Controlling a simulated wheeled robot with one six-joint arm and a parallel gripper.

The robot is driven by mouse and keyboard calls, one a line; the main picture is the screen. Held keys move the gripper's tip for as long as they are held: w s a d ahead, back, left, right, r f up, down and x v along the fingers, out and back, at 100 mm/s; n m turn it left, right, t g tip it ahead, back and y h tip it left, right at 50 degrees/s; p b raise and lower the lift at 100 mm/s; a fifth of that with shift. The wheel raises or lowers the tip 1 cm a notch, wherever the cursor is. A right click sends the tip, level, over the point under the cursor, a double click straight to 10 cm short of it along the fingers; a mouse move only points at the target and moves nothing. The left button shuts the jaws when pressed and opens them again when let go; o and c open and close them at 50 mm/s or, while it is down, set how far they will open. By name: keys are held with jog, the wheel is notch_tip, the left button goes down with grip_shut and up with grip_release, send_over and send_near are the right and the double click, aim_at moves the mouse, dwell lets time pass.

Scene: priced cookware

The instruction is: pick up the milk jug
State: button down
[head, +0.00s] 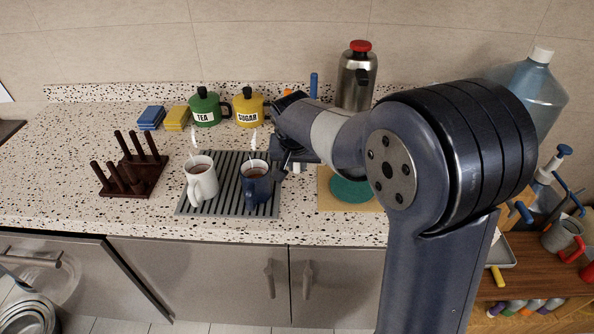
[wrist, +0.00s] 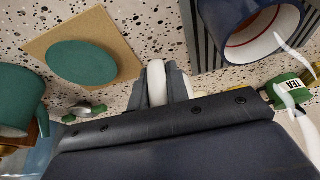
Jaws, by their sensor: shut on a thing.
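My gripper (wrist: 163,88) is shut on a white, rounded piece, which I take to be part of the milk jug (wrist: 156,80). Only this narrow white strip shows between the grey fingers in the wrist view. The rest of the jug is hidden by the gripper body. In the head view my gripper (head: 286,165) is just right of the dark blue mug, and my arm covers most of what it holds. I cannot tell whether the jug touches the counter.
The dark blue mug (head: 256,187) and a white mug (head: 201,181) stand on a ribbed grey mat (head: 228,207), close left of my gripper. A green disc (head: 350,190) lies on a cork board to the right. Tea (head: 205,109) and sugar (head: 248,108) pots stand behind.

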jog(key=shift+r, duration=1.1)
jog(key=shift+r, duration=0.1)
